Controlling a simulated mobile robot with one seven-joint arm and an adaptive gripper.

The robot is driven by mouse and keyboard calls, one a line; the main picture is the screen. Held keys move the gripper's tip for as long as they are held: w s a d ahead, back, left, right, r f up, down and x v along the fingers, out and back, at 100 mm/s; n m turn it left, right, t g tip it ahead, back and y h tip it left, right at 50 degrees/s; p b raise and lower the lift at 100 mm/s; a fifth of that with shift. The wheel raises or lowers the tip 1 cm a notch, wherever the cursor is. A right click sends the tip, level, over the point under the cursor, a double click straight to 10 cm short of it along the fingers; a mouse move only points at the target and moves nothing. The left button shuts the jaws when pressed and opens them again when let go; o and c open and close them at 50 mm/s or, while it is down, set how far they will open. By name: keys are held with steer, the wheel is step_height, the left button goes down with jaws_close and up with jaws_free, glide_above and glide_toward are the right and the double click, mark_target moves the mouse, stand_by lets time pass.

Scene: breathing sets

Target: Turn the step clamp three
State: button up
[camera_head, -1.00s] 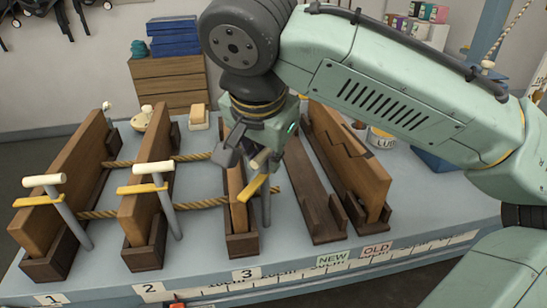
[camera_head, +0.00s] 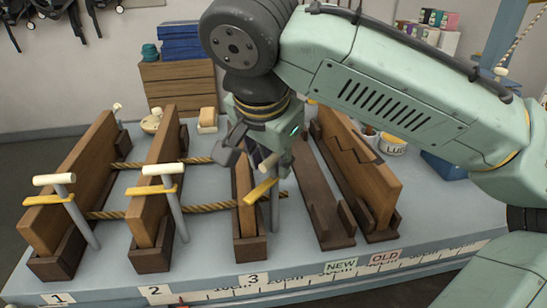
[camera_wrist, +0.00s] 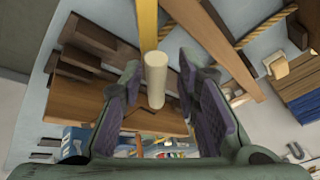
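Step clamp three (camera_head: 262,192) stands at the front of the third wooden board, with a yellow bar and a grey screw post below it. Its cream handle (camera_wrist: 156,80) shows in the wrist view between the two fingers of my gripper (camera_wrist: 165,105). The fingers are apart, with gaps seen on both sides of the handle. In the head view my gripper (camera_head: 256,152) is over the clamp from above and hides most of the handle. The yellow bar (camera_wrist: 148,22) also shows in the wrist view. The third board (camera_head: 243,178) stands upright in a dark base.
Clamp one (camera_head: 52,198) and clamp two (camera_head: 160,188) stand on their boards to the left. Rope (camera_head: 208,207) runs between the boards. Wooden boards (camera_head: 360,170) stand close on the right. The front table strip carries numbers and a ruler (camera_head: 300,278).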

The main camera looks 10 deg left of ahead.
steer(key=shift+d, duration=0.1)
steer(key=v, duration=1.2)
